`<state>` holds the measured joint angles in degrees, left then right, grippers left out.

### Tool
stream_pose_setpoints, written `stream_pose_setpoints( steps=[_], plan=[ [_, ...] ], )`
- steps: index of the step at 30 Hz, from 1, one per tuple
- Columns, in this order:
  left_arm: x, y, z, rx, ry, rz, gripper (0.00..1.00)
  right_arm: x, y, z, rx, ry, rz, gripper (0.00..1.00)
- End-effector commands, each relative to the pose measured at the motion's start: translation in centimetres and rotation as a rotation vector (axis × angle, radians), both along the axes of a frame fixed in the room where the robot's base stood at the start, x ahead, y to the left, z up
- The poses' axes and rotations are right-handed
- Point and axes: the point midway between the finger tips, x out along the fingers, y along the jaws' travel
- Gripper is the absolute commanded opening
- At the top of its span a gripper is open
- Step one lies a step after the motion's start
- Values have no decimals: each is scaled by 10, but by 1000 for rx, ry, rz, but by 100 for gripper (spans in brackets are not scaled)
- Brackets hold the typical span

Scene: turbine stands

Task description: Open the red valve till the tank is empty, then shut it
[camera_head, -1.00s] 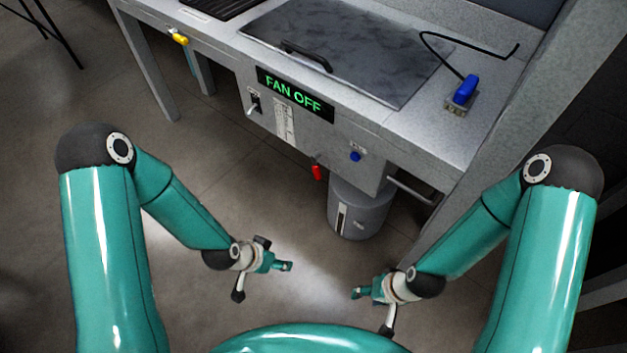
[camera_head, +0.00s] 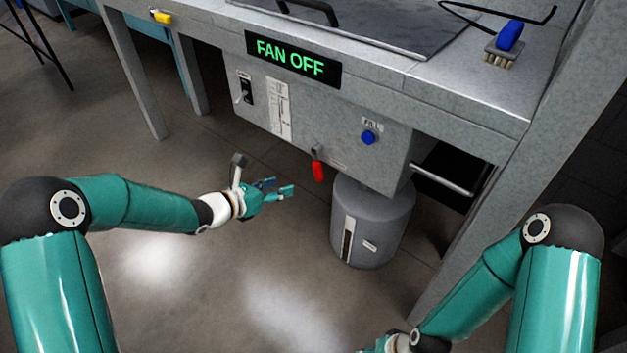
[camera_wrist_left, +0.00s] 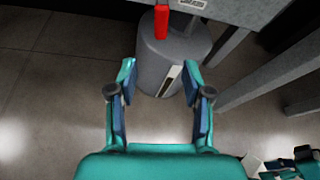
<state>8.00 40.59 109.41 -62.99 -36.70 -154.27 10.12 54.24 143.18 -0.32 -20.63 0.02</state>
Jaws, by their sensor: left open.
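The red valve (camera_head: 318,170) hangs pointing down under the front edge of the grey tank box (camera_head: 300,120). It also shows at the top middle of the left wrist view (camera_wrist_left: 161,21). My left gripper (camera_head: 289,190) is open and empty, to the left of the valve and a little lower in the head view, apart from it. In the left wrist view its two fingers (camera_wrist_left: 164,85) are spread, with the valve ahead of the gap between them. My right gripper (camera_head: 372,346) is at the bottom edge of the head view, partly cut off. Whether it is open cannot be seen.
A grey drum (camera_head: 372,225) with a pale gauge strip stands on the floor below the tank. A blue fill button (camera_head: 368,138), a FAN OFF display (camera_head: 293,59) and a metal handle (camera_head: 445,180) are on the bench front. The floor left of the drum is clear.

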Motion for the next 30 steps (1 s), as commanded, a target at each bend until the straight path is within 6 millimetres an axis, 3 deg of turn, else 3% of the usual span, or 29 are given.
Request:
stream_pose_setpoints(
  steps=[5, 21, 30],
  plan=[
    [16, -17, -10, -1, 2, -3, 50, 0, 0, -3, 0, 0, 0, 50],
    [94, -84, -53, -3, 4, 1, 50, 0, 0, -17, 0, 0, 0, 50],
    [112, -97, -60, -3, 4, 3, 50, 0, 0, -19, 0, 0, 0, 50]
  ],
)
